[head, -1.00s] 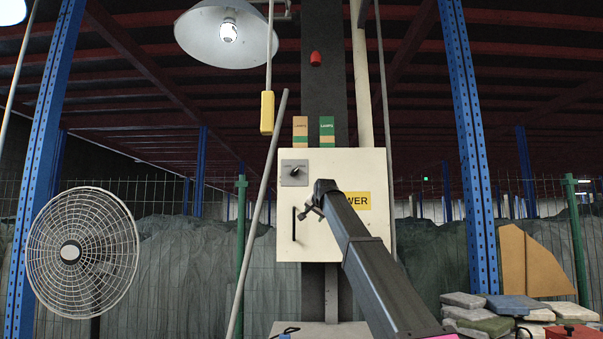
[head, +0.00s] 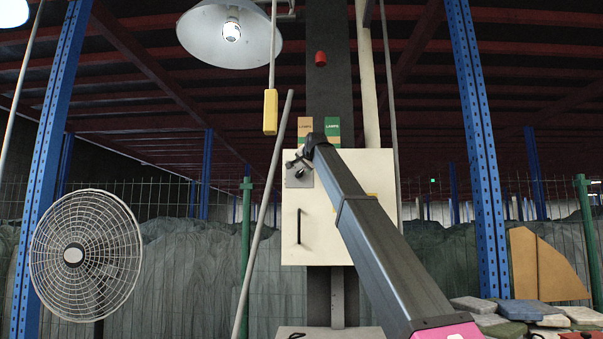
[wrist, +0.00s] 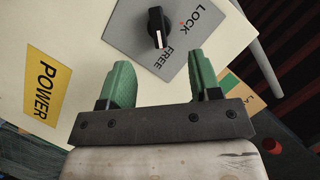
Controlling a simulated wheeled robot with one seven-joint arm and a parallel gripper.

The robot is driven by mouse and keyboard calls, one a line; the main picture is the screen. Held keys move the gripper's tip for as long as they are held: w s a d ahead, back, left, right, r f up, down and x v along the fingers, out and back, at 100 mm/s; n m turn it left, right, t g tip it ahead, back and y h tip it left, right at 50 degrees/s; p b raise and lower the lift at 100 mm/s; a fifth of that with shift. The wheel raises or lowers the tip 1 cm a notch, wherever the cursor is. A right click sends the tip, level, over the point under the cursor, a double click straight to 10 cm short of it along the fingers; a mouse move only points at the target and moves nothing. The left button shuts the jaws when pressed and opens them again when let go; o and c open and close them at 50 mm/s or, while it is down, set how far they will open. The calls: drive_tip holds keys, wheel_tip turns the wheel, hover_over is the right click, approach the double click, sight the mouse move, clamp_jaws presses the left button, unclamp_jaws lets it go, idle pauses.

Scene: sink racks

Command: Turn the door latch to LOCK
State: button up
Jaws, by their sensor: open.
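The door latch is a black knob (wrist: 156,27) on a grey plate (wrist: 127,33) marked LOCK and FREE, seen at the top of the wrist view. A white mark on the knob is at its end toward the word FREE, and a red dot lies beside the word LOCK. In the head view the plate (head: 300,179) is at the upper left of the cream cabinet door (head: 328,225), and my arm's end partly covers it. My gripper (wrist: 160,60) is open and empty, its green fingers pointing toward the knob with a gap between. In the head view my gripper (head: 295,163) is in front of the plate.
A black door handle (head: 299,226) is below the plate. A yellow POWER label (wrist: 47,87) is on the door. A yellow pendant (head: 270,112) hangs left above the cabinet, and a slanted pole (head: 262,210) stands just left of it. A fan (head: 85,255) is farther left.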

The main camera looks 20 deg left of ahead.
sight(301, 172)
drive_tip(key=x, duration=0.6)
drive_tip(key=c, duration=0.9)
